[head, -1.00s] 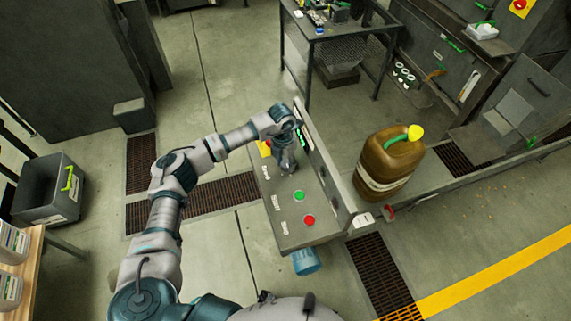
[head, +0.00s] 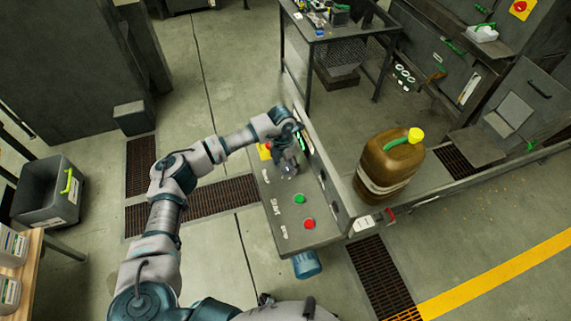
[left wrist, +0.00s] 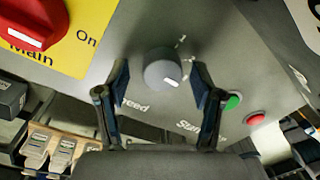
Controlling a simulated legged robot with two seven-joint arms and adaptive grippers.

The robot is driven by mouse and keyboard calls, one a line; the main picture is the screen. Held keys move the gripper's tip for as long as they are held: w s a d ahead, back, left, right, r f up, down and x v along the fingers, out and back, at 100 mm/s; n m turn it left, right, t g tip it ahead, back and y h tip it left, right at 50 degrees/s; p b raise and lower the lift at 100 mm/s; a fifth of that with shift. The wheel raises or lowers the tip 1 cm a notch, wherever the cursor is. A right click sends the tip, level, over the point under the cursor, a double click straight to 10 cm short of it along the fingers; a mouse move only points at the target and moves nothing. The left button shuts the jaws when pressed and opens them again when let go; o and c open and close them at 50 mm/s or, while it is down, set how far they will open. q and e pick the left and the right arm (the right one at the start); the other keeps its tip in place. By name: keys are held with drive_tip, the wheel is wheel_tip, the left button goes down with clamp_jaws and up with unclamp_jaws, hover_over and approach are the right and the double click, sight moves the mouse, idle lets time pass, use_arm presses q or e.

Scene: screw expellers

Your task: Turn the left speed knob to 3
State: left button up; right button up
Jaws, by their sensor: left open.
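The grey speed knob (left wrist: 162,68) is on the dark control panel, between the two fingers of my open left gripper (left wrist: 160,92) in the left wrist view. A finger stands on each side of the knob with a gap visible. The knob's white mark points to the lower right in that view. Part of the "Speed" lettering shows below it, and a small number shows above right. In the head view my left gripper (head: 288,168) is over the control panel (head: 292,236) and hides the knob. My right gripper is not in view.
A green button (head: 298,198) and a red button (head: 309,223) sit on the panel near the gripper. A red main switch on yellow (left wrist: 35,22) is close by. A brown canister (head: 388,165) stands right of the panel.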

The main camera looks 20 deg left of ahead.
sight(284, 165)
use_arm(q)
wheel_tip(284, 165, up, 12)
drive_tip(key=shift+w+a, duration=0.25)
drive_tip(key=shift+a, duration=0.1)
drive_tip(key=shift+f, duration=0.1)
idle(0.4)
